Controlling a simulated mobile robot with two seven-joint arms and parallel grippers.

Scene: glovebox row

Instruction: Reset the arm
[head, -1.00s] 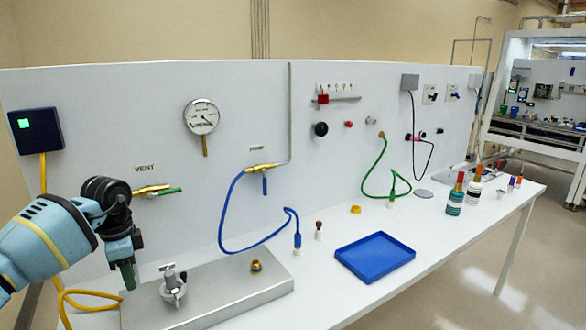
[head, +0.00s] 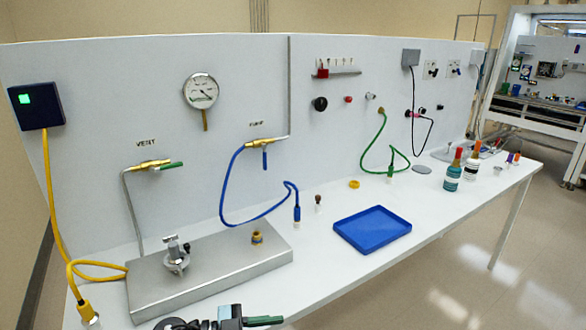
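My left gripper (head: 262,321) shows only in part at the bottom edge of the head view, in front of the bench's front edge. Its dark wrist and one green-tipped finger lie sideways there. I cannot tell whether it is open or shut, and I see nothing held in it. The rest of my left arm is below the picture. My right arm and gripper are out of view.
The white bench (head: 330,285) carries a metal plate (head: 215,287) with a clamp fitting (head: 175,255), a blue tray (head: 372,229) and two bottles (head: 454,172). Yellow, blue (head: 228,190) and green hoses hang about. The floor at right is clear.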

